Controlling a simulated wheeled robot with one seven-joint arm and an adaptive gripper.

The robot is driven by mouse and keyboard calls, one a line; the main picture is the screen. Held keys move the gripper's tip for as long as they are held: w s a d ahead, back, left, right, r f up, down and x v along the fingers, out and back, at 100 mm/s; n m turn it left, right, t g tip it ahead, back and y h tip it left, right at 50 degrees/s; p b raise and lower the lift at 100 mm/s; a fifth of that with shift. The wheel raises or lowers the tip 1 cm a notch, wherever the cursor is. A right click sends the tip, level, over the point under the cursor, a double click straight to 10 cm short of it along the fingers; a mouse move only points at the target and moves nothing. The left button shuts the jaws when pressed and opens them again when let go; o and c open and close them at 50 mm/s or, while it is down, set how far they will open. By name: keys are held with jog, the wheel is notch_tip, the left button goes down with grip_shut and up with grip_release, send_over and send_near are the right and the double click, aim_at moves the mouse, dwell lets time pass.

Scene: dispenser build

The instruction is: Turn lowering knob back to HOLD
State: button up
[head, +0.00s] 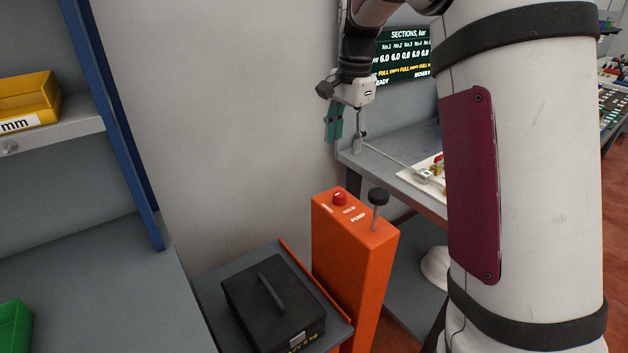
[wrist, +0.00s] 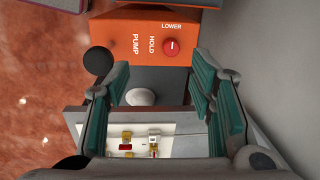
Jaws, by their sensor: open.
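The red lowering knob (head: 340,198) sits on top of the orange pump column (head: 355,255). The HOLD label (wrist: 152,45) is to the knob's left. My gripper (head: 346,138) is open and empty, above and behind the column in the head view, apart from the knob. In the wrist view its teal fingers (wrist: 158,85) are spread, with the knob beyond their tips.
A black-topped lever (head: 378,196) stands beside the knob; its round head shows in the wrist view (wrist: 98,61). A grey bench (head: 400,182) with a white fixture board (wrist: 182,146) lies behind. A black case (head: 250,310) rests left of the column. A wall stands close by.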

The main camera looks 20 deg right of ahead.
jog(key=m, duration=0.2)
send_over(340, 193)
notch_tip(340, 193, down, 5)
jog(key=shift+g, duration=0.4)
notch_tip(340, 193, down, 14)
jog(key=shift+p, duration=0.35)
jog(key=c, duration=1.2)
